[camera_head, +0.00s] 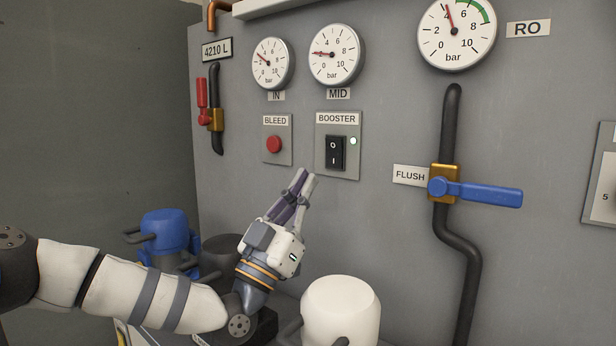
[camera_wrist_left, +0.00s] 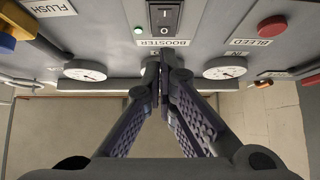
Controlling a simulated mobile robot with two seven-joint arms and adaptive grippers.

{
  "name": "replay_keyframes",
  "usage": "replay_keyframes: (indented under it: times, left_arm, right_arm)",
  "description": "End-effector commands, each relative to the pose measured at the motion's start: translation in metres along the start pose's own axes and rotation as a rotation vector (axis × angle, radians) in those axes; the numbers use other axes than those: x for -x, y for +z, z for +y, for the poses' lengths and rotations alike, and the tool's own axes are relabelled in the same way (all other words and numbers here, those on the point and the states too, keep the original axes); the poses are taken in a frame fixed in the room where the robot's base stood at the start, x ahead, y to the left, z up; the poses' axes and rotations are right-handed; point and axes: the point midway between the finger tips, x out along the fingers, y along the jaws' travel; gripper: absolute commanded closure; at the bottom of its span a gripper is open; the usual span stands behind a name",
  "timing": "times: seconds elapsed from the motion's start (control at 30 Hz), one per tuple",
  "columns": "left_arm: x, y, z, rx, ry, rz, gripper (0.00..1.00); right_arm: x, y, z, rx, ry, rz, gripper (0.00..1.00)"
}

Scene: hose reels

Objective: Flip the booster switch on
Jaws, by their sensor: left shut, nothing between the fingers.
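The booster switch (camera_head: 335,153) is a black rocker marked O at the top and I at the bottom. It sits on a grey plate under the BOOSTER label (camera_head: 336,118), with a small pale lamp (camera_head: 353,141) at its right. I cannot tell which end is pressed in. In the left wrist view the switch (camera_wrist_left: 164,19) appears upside down at the top, and the lamp (camera_wrist_left: 138,30) looks greenish. My left gripper (camera_head: 306,176) is shut and empty, its tips just below and left of the switch in the head view, with no clear contact. The fingers also show in the wrist view (camera_wrist_left: 162,62).
The red BLEED button (camera_head: 274,144) is left of the switch. A blue FLUSH lever (camera_head: 480,191) sticks out at the right. Gauges (camera_head: 334,54) line the panel above. A white canister (camera_head: 341,312) and a blue one (camera_head: 166,235) stand low, near my left arm.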

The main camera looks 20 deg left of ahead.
Motion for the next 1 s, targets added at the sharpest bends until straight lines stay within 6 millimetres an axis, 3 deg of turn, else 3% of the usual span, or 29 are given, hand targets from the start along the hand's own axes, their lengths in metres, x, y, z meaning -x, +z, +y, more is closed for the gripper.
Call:
replay_keyframes:
  times: [0.2, 0.4, 1.0]
  left_arm:
    - [0.051, 0.008, -0.001, 0.0, -0.001, -0.003, 1.0]
    - [0.077, 0.012, -0.001, 0.0, -0.001, -0.001, 1.0]
    - [0.081, 0.012, 0.0, -0.001, -0.001, 0.001, 1.0]
  right_arm:
    - [0.0, -0.002, 0.0, -0.001, 0.0, 0.006, 0.6]
    - [-0.002, -0.001, 0.0, 0.0, 0.001, 0.0, 0.6]
    - [-0.002, -0.001, 0.0, 0.0, 0.001, 0.001, 0.6]
